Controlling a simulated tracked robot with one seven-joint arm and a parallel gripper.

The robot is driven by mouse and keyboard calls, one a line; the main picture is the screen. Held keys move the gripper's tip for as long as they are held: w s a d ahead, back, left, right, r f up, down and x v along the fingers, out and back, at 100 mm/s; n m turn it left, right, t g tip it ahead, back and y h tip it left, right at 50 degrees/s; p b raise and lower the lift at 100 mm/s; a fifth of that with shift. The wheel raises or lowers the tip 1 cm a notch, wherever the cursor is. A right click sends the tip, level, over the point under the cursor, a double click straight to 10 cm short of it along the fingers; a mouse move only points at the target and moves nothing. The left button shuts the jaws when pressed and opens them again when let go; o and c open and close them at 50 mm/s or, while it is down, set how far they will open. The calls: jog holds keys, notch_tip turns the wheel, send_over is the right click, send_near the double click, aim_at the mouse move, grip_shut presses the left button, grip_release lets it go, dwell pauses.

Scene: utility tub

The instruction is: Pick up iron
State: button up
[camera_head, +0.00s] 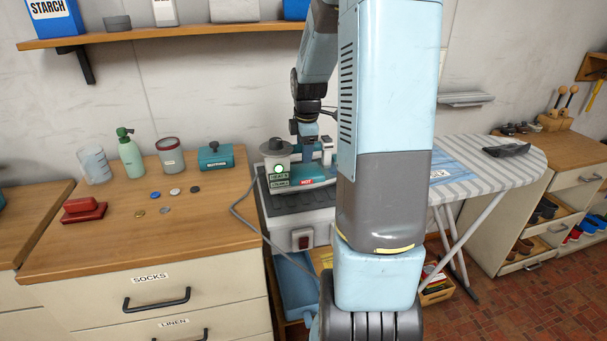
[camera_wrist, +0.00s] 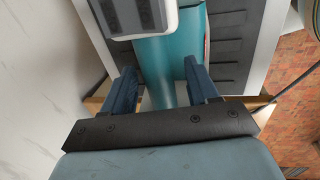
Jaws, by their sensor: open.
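The teal iron (camera_head: 320,172) rests on a dark ribbed pad on a white stand and carries a red "HOT" label. My arm hides its right part in the head view. In the wrist view its teal body (camera_wrist: 160,65) lies between the two blue fingers of my gripper (camera_wrist: 160,76). My gripper is open, with one finger on each side of the teal body. I cannot tell whether either finger touches it. In the head view my gripper (camera_head: 309,143) points down over the iron.
The striped ironing board (camera_head: 475,166) is at right. Left, the wooden counter (camera_head: 215,215) holds a bottle, jars, a teal box, a red brush and coins.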

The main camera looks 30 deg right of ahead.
jog(key=shift+c, duration=0.2)
jog(key=c, duration=1)
jog(key=shift+w, duration=0.1)
grip_shut()
jog(key=shift+r, duration=0.1)
